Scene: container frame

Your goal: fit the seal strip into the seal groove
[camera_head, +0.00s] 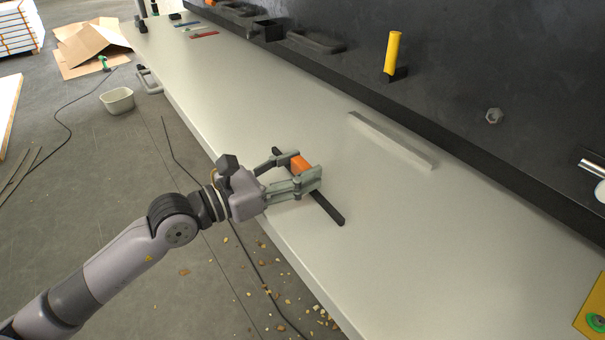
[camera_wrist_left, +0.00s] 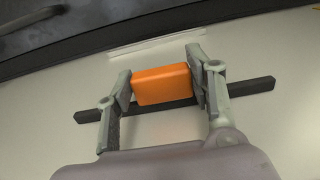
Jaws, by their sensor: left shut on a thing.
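A dark strip (camera_head: 329,210), which looks like the seal strip, runs slantwise at the front of the pale bench. It also shows in the left wrist view (camera_wrist_left: 252,87). My left gripper (camera_head: 303,171) is shut on an orange block (camera_wrist_left: 162,84) at the strip's middle. The fingers and block hide that part of the strip. I cannot tell whether block and strip are joined, or whether the strip touches the bench. A thin pale grey bar (camera_head: 392,140), perhaps the seal groove, lies apart from them near the back wall. My right gripper is not in view.
The dark back wall carries a yellow handle (camera_head: 392,53), a hex nut (camera_head: 494,116) and black holders (camera_head: 268,30). A yellow plate (camera_head: 593,314) with a green disc is at the lower right. The bench (camera_head: 440,250) is clear around the bar.

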